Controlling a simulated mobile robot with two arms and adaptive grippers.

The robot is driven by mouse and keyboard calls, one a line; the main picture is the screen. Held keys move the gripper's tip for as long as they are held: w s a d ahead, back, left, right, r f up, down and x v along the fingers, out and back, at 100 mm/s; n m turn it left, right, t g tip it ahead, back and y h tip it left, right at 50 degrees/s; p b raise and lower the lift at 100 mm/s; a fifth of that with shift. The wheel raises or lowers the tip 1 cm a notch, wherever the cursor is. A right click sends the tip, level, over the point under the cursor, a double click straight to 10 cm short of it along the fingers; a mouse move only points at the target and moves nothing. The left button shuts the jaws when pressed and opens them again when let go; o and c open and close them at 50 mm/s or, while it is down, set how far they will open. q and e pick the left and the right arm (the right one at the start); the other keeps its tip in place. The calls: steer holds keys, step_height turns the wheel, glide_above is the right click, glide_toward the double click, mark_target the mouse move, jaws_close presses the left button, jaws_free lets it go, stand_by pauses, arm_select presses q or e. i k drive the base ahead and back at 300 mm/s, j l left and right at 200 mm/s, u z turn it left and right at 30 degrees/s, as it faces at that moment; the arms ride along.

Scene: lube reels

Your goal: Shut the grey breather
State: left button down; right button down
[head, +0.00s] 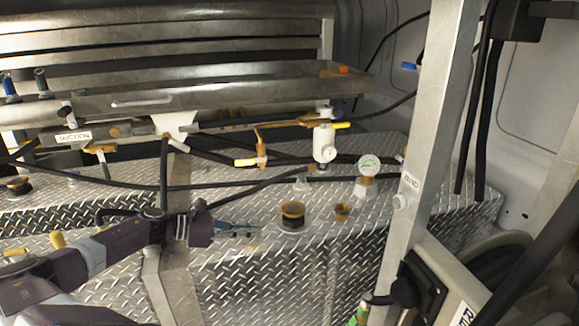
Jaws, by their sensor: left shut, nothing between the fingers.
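My left gripper (252,229) reaches in from the left, low over the diamond-plate tank top (235,262). Its fingers are shut and empty, pointing right. Just right of the fingertips stands a round fitting (292,216) with a dark base and a brownish ring on top. A small grey piece (301,183) sits behind that fitting. I cannot tell for certain which of these is the grey breather, or whether it is open. The fingertips look apart from the fitting. My right gripper is not in view.
A small brown fitting (341,211), a gauge (369,166) and a white filter with a yellow handle (324,142) stand nearby. Black hoses cross behind. A metal post (425,120) rises at the right. A metal tray (215,95) overhangs the back.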

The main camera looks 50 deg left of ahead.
mark_target(302, 181)
steer(key=i+j, duration=0.25)
steer(key=j, duration=0.15)
steer(key=i+j, duration=0.2)
steer(key=j, duration=0.25)
steer(key=i+j, duration=0.25)
steer(key=j, duration=0.15)
